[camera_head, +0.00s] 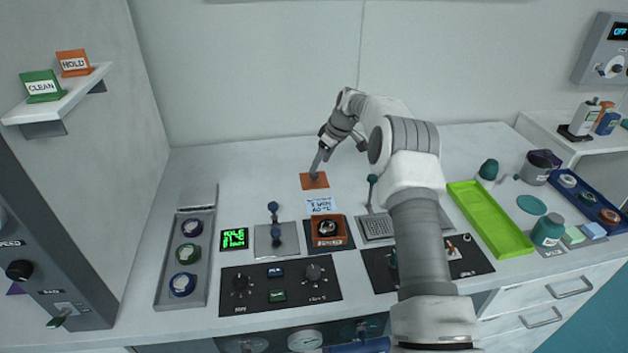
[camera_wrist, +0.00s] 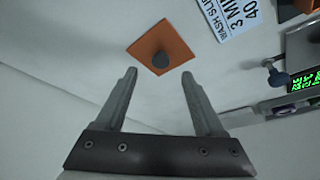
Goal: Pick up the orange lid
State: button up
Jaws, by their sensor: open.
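The orange lid (camera_head: 308,181) is a flat square plate with a dark round knob on top. It lies on the white bench top behind the instruction card. In the wrist view the orange lid (camera_wrist: 174,43) sits just beyond my fingertips, with its knob (camera_wrist: 160,60) roughly in line with the gap between them. My gripper (camera_wrist: 159,72) is open and empty, its two grey fingers spread apart. In the head view my gripper (camera_head: 315,172) is over the lid and hides part of it; I cannot tell whether it touches the knob.
The instruction card (camera_head: 321,205) lies just in front of the lid. An orange square container (camera_head: 327,241) with a round silvery piece inside stands nearer. A green display (camera_head: 234,239) and a lever device (camera_head: 277,240) are front left. A lime tray (camera_head: 490,220) lies right. Bench left of the lid is clear.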

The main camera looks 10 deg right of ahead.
aim_at(316, 175)
jog(key=shift+x, duration=2.8)
grip_shut()
